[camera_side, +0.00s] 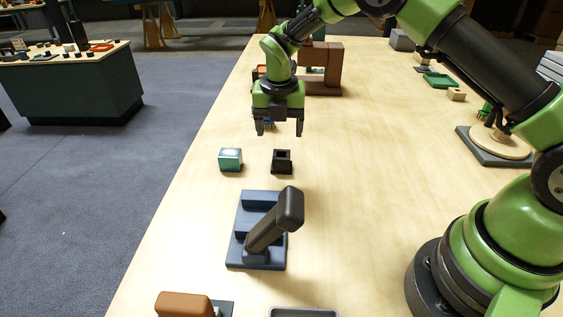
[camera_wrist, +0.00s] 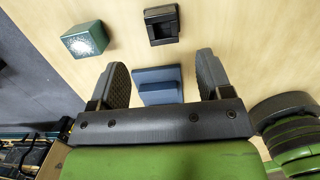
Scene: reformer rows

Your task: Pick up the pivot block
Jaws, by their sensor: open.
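Two small blocks stand side by side on the table: a dark block with a square opening (camera_side: 282,161) and a teal-green block with a pale top patch (camera_side: 230,159). The frames do not settle which is the pivot block. My gripper (camera_side: 279,131) is open and empty, pointing down above the table, beyond the dark block in the side view. In the wrist view the dark block (camera_wrist: 161,25) and the green block (camera_wrist: 85,40) lie ahead of the fingertips (camera_wrist: 162,60), apart from them.
A blue stepped base (camera_side: 243,250) with a tilted dark lever (camera_side: 272,222) stands nearer the side camera; part of it shows in the wrist view (camera_wrist: 158,85). A brown frame (camera_side: 333,66) stands behind my gripper. Brown (camera_side: 184,304) and grey (camera_side: 303,313) pieces lie at the front. Right of the blocks is clear.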

